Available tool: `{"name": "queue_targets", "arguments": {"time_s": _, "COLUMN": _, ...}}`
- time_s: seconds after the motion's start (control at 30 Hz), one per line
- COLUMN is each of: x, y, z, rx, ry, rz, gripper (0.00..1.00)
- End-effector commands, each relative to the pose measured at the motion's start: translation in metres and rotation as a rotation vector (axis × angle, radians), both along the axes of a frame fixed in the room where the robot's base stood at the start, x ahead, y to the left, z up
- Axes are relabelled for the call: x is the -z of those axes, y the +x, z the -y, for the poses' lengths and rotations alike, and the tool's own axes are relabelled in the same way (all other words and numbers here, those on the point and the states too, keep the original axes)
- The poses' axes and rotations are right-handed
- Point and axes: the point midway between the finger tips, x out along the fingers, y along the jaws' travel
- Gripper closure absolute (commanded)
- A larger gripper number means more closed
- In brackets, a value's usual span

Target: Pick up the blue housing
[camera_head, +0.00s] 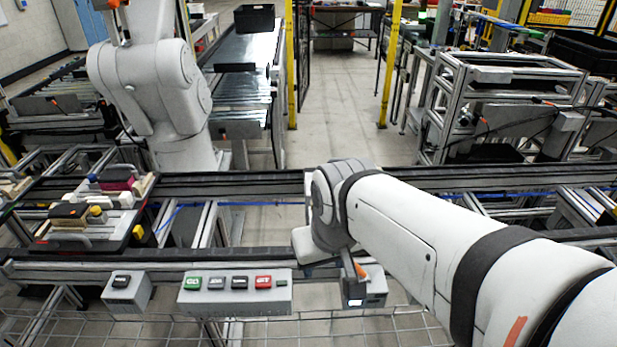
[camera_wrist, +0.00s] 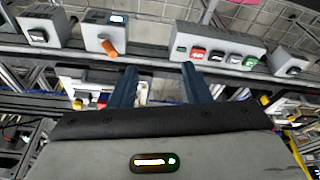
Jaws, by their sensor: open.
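My gripper (camera_wrist: 158,70) shows in the wrist view with its two dark blue fingers apart and nothing between them. Its tips point at the rail with the control boxes. In the head view my forearm and wrist hang over the conveyor right of centre, and the fingers are hidden. I cannot clearly make out a blue housing. A pallet (camera_head: 105,241) at the left of the head view carries black, maroon, tan and white parts; a small blue patch (camera_head: 92,178) shows near its back. My gripper is well to the right of that pallet.
A button box (camera_head: 235,305) with green, black and red buttons sits on the front rail. A box with an orange knob (camera_head: 360,269) is close to my wrist. A small single-button box (camera_head: 125,291) stands left. Another white robot arm (camera_head: 150,75) stands behind the conveyor.

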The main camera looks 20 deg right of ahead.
Motion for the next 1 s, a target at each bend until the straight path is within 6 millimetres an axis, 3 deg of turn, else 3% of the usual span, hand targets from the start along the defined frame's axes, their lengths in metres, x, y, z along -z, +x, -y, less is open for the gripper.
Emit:
{"name": "queue_targets", "arguments": {"time_s": 0.13, "x": 0.0, "y": 0.025, "z": 0.011, "rx": 0.023, "ry": 0.001, "rz": 0.007, "gripper": 0.44}}
{"name": "queue_targets", "arguments": {"time_s": 0.27, "x": 0.004, "y": 0.072, "z": 0.034, "rx": 0.076, "ry": 0.003, "rz": 0.026, "gripper": 0.33}}
{"name": "queue_targets", "arguments": {"time_s": 0.4, "x": 0.018, "y": 0.13, "z": 0.07, "rx": 0.146, "ry": -0.001, "rz": 0.056, "gripper": 0.22}}
{"name": "queue_targets", "arguments": {"time_s": 0.6, "x": 0.046, "y": 0.191, "z": 0.122, "rx": 0.228, "ry": -0.008, "rz": 0.094, "gripper": 0.06}}
{"name": "queue_targets", "arguments": {"time_s": 0.67, "x": 0.053, "y": 0.202, "z": 0.133, "rx": 0.245, "ry": -0.011, "rz": 0.102, "gripper": 0.01}}
{"name": "queue_targets", "arguments": {"time_s": 0.8, "x": 0.063, "y": 0.217, "z": 0.15, "rx": 0.266, "ry": -0.014, "rz": 0.115, "gripper": 0.0}}
{"name": "queue_targets", "arguments": {"time_s": 1.0, "x": 0.079, "y": 0.226, "z": 0.155, "rx": 0.271, "ry": -0.015, "rz": 0.116, "gripper": 0.0}}
